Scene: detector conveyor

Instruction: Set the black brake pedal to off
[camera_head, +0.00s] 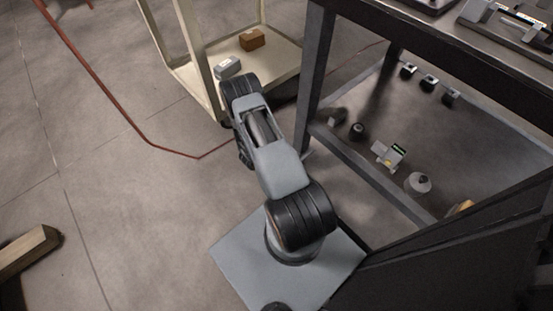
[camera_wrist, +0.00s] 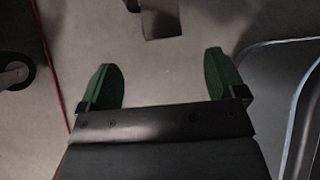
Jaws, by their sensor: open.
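I cannot pick out the black brake pedal for certain in either view. In the wrist view a dark flat piece (camera_wrist: 160,20) is cut off by the top edge, ahead of my gripper; I cannot tell whether it is the pedal or its setting. My gripper (camera_wrist: 160,62) has two green fingers spread wide apart, with only bare floor between them. It touches nothing that I can see. In the head view my own arm hides the gripper.
A dark workbench (camera_head: 470,60) with a cluttered lower shelf stands at right. A red cable (camera_head: 90,85) crosses the floor. A black wheel (camera_wrist: 14,75) is at left. Floor at left is mostly clear.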

